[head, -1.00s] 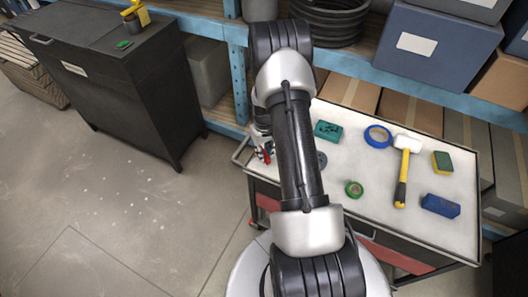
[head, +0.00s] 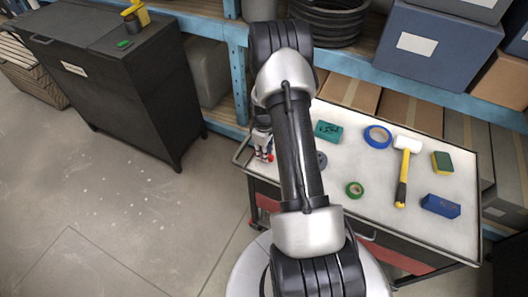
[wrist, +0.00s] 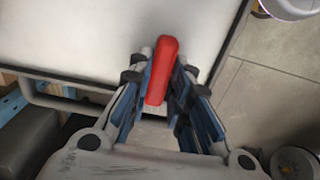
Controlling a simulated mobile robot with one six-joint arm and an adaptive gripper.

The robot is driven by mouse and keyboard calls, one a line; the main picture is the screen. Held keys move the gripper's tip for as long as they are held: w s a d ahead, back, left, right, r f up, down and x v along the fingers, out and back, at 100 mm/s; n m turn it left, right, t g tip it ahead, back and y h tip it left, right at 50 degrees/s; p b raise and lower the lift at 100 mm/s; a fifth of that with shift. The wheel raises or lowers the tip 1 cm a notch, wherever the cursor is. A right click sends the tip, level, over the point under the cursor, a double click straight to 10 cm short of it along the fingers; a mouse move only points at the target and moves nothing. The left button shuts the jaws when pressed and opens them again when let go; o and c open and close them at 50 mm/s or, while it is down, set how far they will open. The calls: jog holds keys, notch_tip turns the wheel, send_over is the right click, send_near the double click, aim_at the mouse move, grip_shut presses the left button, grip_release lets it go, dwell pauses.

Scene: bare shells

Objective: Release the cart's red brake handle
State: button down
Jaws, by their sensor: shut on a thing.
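The cart (head: 377,215) stands at the right in the head view, with a pale top and dark sides. In the wrist view, the red brake handle (wrist: 163,68) lies lengthwise between the two fingers of my gripper (wrist: 165,75), near the cart's edge. The fingers are closed on the handle from both sides, and its far end sticks out past them. In the head view, my gripper (head: 262,146) is at the cart's left end, partly hidden by my arm. A little red shows there, but the handle's shape is unclear.
A blue-framed shelf (head: 440,95) stands behind. A dark cabinet (head: 120,95) is at left, with open floor before it.

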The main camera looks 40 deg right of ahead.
dwell(0.4)
jog(key=c, duration=1.5)
grip_release()
jog(key=shift+r, duration=0.1)
notch_tip(320, 180, up, 12)
jog(key=shift+f, duration=0.1)
